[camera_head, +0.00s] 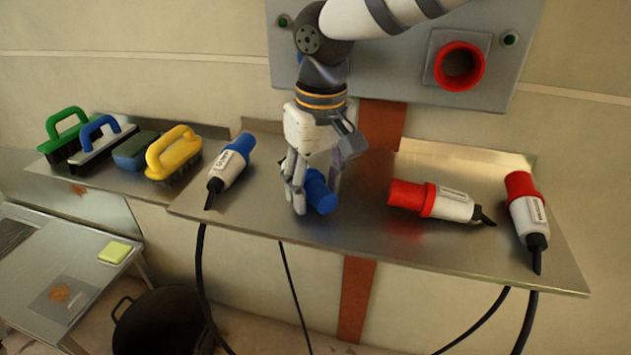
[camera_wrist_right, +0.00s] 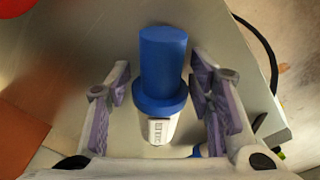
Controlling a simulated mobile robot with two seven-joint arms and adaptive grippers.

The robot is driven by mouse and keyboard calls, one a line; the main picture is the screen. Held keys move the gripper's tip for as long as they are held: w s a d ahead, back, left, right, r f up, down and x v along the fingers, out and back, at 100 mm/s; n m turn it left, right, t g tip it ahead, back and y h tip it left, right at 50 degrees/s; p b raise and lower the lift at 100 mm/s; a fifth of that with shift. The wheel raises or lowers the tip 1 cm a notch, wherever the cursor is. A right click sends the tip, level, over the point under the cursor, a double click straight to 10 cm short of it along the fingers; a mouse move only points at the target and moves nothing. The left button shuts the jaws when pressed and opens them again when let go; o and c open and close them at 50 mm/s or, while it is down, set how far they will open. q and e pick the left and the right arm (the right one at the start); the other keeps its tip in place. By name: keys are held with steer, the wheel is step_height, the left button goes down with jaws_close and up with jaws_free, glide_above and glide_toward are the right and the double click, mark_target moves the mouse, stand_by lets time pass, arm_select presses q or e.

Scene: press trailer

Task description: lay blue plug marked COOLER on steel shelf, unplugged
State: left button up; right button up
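A blue plug with a white labelled body (camera_wrist_right: 162,60) lies on the steel shelf (camera_head: 365,235); its blue end (camera_head: 320,193) shows below my right gripper (camera_head: 314,197) in the head view. My right gripper is open, with a finger on each side of the plug and a gap to it on both sides in the wrist view. A second blue plug (camera_head: 230,165) lies on the shelf to the left. The labels are too small to read, so I cannot tell which is marked COOLER. My left gripper is not in view.
Two red plugs (camera_head: 437,201) (camera_head: 525,210) lie on the right of the shelf. A panel with a red socket (camera_head: 438,68) is on the wall behind. Several brushes (camera_head: 178,152) stand at the left. Cables hang below the shelf, beside a black bucket (camera_head: 160,322).

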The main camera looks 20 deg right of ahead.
steer(key=shift+o, duration=0.7)
steer(key=shift+r, duration=0.4)
step_height(320, 180, up, 12)
steer(key=shift+s+d+f, duration=0.15)
steer(key=shift+s+f, duration=0.1)
steer(key=shift+s, duration=0.15)
